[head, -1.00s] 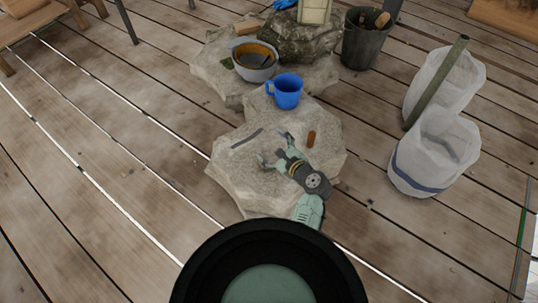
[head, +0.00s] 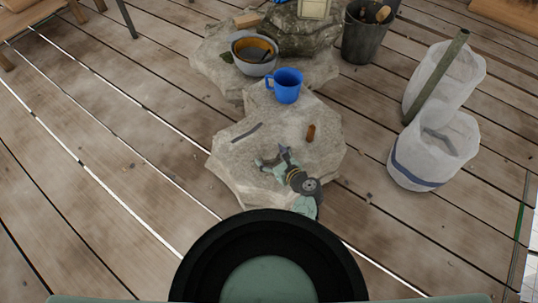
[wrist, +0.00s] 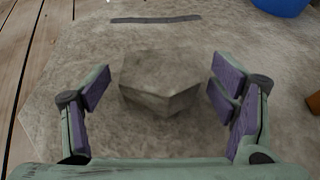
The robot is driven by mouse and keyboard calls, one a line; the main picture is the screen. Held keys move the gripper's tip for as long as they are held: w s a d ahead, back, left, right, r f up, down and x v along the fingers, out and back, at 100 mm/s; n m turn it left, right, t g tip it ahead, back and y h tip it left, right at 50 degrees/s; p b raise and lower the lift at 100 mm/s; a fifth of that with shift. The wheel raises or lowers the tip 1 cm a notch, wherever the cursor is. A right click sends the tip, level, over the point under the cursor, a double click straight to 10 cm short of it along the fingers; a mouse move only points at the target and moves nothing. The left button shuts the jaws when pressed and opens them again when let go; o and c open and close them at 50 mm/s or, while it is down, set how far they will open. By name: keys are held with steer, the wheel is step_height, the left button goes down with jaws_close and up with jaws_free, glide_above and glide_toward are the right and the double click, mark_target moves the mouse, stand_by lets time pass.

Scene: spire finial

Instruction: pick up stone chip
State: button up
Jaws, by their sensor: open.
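The stone chip (wrist: 160,84) is a small angular grey-brown block lying on the pale stone slab (head: 228,160). In the wrist view it sits between my two spread fingers, with a gap on each side. My gripper (head: 271,157) is open and points down over the near half of the slab. In the head view I cannot make out the chip apart from the gripper and the similar-coloured stone.
A dark thin strip (head: 247,133) lies on the slab to the left, and a brown stub (head: 310,132) to the right. A blue mug (head: 288,88) stands behind. A grey bowl (head: 254,62), a bucket (head: 364,36) and white sacks (head: 430,150) stand farther off.

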steer(key=shift+w+a+f, duration=0.25)
steer(key=shift+w, duration=0.15)
steer(key=c, duration=1.4)
steer(key=shift+r, duration=0.15)
steer(key=shift+c, duration=0.2)
